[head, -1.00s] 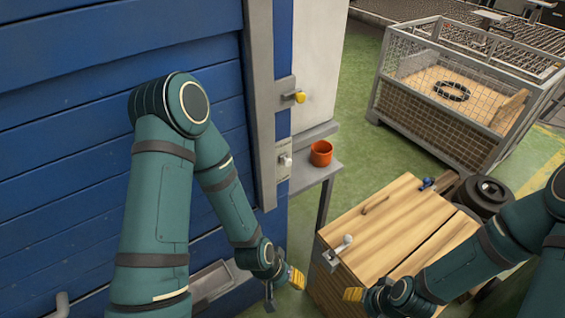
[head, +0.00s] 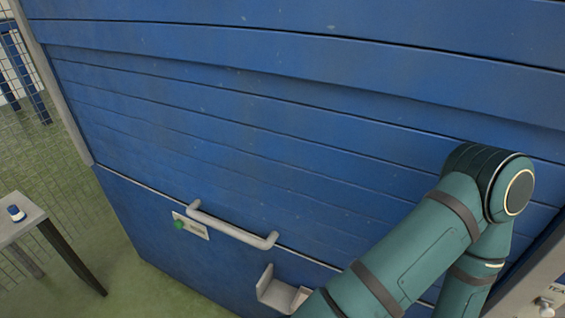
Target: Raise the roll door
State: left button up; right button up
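The blue slatted roll door (head: 290,130) fills most of the head view and is down. Its grey bar handle (head: 232,228) runs along the lower part of the door, tilted down to the right in the picture. My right gripper is also out of the picture. Nothing of mine touches the handle in view.
A grey table (head: 22,222) with a small blue-and-white object (head: 16,213) stands at left, before mesh fencing (head: 30,110). Green floor (head: 150,285) lies between.

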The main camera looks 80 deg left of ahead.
aim_at(323, 171)
jog(key=u, duration=3.1)
jog(key=k+j+u, duration=0.35)
jog(key=i+l, duration=0.15)
jog(key=i, duration=0.35)
